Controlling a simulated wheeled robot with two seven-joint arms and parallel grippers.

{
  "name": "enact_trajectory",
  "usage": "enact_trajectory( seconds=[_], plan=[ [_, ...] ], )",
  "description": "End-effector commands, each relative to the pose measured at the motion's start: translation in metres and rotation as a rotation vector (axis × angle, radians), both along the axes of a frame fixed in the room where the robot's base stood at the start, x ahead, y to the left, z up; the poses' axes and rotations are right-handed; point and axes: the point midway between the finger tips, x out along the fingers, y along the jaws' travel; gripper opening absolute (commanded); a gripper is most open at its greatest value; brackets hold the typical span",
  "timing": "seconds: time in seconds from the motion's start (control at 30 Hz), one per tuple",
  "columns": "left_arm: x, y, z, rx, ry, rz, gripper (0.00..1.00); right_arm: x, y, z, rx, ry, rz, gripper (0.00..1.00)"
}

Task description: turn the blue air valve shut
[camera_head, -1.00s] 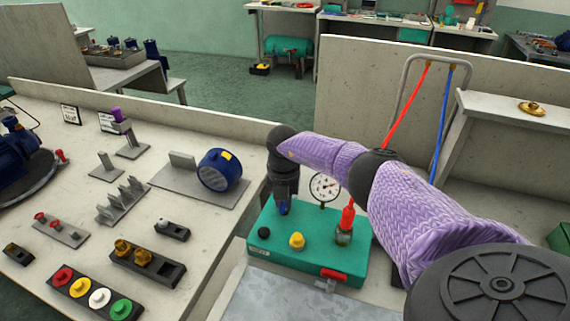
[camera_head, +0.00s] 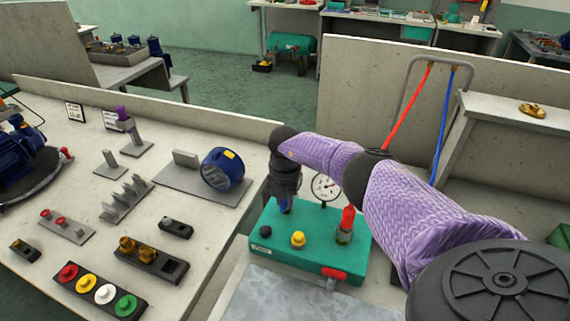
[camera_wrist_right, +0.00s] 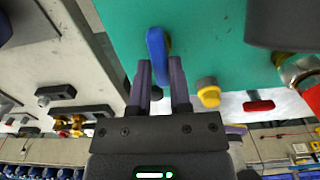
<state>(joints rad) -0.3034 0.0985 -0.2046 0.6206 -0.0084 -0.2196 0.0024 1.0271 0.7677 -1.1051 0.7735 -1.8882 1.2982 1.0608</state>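The blue air valve (camera_wrist_right: 157,48) has a blue lever on the top face of the teal box (camera_wrist_right: 215,30). In the head view the box (camera_head: 320,262) stands on the right bench, and only a bit of the blue lever (camera_head: 285,208) shows below my gripper. My right gripper (camera_head: 285,200) points down at the box's back left corner. In the right wrist view its two fingers (camera_wrist_right: 160,75) stand close on either side of the lever, with little or no gap, and appear closed on it. My left gripper is in neither view.
A yellow knob (camera_head: 298,239), a black knob (camera_head: 265,231), a red-topped fitting (camera_head: 346,225) and a red lever (camera_head: 334,273) are on the box. A gauge (camera_head: 325,187) stands behind it. Red and blue hoses hang at the back right.

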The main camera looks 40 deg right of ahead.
Motion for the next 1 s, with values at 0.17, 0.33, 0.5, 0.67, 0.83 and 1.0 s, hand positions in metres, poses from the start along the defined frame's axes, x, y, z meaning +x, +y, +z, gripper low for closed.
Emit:
enact_trajectory(
  seconds=[0.17, 0.33, 0.5, 0.67, 0.83, 1.0],
  plan=[
    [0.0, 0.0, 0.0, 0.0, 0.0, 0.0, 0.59, 0.0, 0.0, 0.0, 0.0, 0.001, 0.001, 0.56],
    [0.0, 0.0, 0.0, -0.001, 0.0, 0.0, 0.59, 0.0, 0.0, 0.0, 0.001, 0.003, 0.002, 0.56],
    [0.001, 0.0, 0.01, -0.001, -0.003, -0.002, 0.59, 0.0, 0.0, 0.017, 0.0, -0.001, 0.001, 0.56],
    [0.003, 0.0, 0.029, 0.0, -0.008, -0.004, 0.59, 0.0, 0.0, 0.061, 0.0, -0.002, 0.002, 0.56],
    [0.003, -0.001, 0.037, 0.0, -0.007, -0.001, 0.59, 0.0, 0.0, 0.092, 0.001, -0.002, 0.002, 0.56],
    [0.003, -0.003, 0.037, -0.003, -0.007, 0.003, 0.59, 0.0, 0.0, 0.1, 0.001, 0.002, 0.001, 0.56]
  ],
)
